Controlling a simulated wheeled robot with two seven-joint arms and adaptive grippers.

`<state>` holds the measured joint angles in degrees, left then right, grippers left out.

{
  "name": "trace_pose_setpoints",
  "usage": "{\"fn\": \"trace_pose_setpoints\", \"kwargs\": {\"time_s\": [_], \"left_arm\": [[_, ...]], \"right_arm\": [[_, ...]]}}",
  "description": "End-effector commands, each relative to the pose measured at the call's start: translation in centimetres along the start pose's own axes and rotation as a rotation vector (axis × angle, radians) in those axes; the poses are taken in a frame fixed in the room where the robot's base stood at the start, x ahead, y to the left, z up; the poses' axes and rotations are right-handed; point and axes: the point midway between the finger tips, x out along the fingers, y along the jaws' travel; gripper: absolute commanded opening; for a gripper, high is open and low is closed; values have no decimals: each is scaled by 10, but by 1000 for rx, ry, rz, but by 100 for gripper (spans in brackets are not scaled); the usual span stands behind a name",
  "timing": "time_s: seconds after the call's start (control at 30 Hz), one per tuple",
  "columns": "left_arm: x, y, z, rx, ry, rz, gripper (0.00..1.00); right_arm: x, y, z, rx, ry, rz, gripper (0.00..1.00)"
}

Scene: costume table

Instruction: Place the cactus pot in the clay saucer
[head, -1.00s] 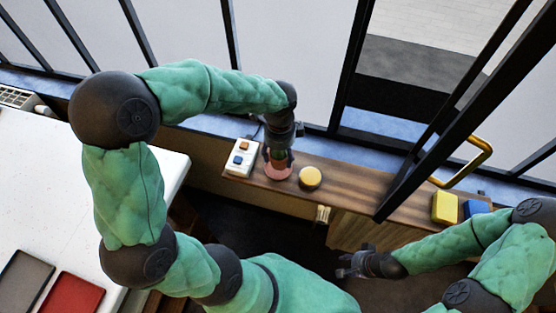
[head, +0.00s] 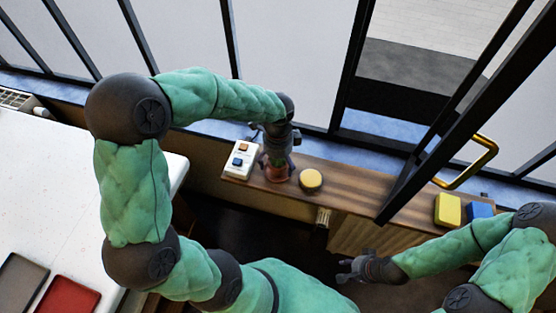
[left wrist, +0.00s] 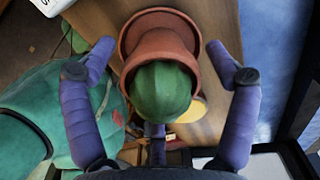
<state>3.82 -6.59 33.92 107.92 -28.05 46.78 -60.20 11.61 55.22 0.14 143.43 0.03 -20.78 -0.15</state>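The cactus pot (head: 277,174), a clay pot with a green cactus, stands on the wooden ledge in the head view. In the left wrist view, the cactus (left wrist: 163,92) points toward the camera and the pot (left wrist: 160,47) appears inside the wider rim of the clay saucer (left wrist: 137,28). The pot hides much of the saucer. My left gripper (head: 278,150) is just above the cactus. Its fingers (left wrist: 162,72) are spread on both sides of the pot with visible gaps, so it is open. My right gripper (head: 345,271) is open and empty, lower right, away from the pot.
A white box with two buttons (head: 241,160) stands left of the pot, and a round yellow object (head: 311,180) close to its right. Yellow (head: 447,209) and blue (head: 478,209) blocks lie further right. A dark window frame (head: 440,130) rises behind the ledge.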

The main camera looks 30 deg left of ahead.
Motion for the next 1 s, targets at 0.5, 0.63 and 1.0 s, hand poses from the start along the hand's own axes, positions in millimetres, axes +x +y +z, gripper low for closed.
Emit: {"fn": "trace_pose_setpoints", "kwargs": {"time_s": [0.5,0.63,1.0], "left_arm": [[-31,-1,0,0,0,-4,87],[-58,-1,0,0,1,-4,87],[-116,-1,0,0,1,-3,87]], "right_arm": [[-12,-4,0,0,0,0,40],[-21,-8,1,0,0,0,40],[-37,-13,1,0,0,0,40]]}}
